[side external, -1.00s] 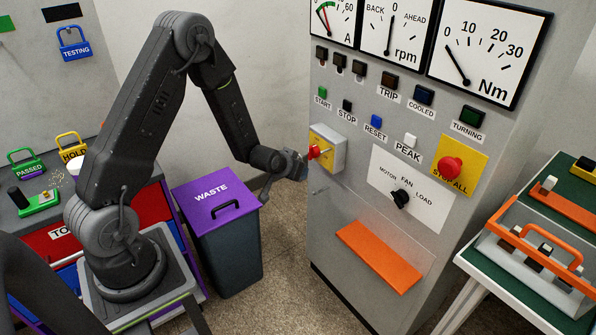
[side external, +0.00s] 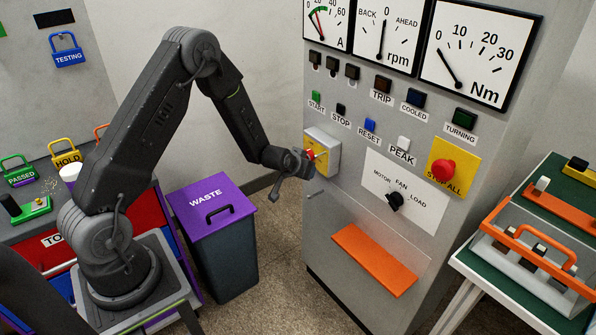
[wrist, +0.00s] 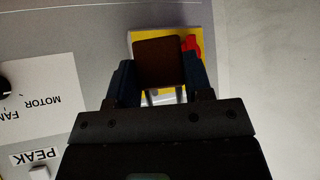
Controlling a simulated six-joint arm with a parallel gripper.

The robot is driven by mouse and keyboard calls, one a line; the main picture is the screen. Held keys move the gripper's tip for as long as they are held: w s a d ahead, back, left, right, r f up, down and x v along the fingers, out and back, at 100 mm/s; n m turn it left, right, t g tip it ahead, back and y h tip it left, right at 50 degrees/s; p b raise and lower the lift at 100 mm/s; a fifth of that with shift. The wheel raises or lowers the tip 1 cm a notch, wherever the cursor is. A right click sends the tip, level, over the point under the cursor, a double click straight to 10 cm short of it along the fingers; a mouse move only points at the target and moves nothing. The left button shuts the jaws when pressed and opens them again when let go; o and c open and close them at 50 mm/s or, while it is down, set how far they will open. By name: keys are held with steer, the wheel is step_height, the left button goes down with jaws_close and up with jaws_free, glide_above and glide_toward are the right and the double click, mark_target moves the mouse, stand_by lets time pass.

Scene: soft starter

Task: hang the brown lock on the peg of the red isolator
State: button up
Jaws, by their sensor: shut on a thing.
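The isolator, a grey box with a yellow face (side external: 325,146) and a red handle (side external: 310,155), sits on the left side of the cabinet front. My gripper (side external: 301,163) is right in front of it and partly covers it in the side view. In the wrist view my gripper (wrist: 160,75) is shut on the brown lock (wrist: 159,62). Behind the lock are the yellow face (wrist: 142,37) and red handle (wrist: 193,46). I cannot make out the isolator's peg or whether the lock touches it.
An orange shelf (side external: 374,260) is lower down. The dial plate (side external: 418,207) and yellow stop plate (side external: 450,153) are to the right. A waste bin (side external: 222,250) stands below left.

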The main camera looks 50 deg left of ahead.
steer(key=w, duration=0.3)
steer(key=w+f, duration=0.1)
steer(key=w, duration=0.1)
steer(key=shift+w, duration=0.35)
stand_by(0.3)
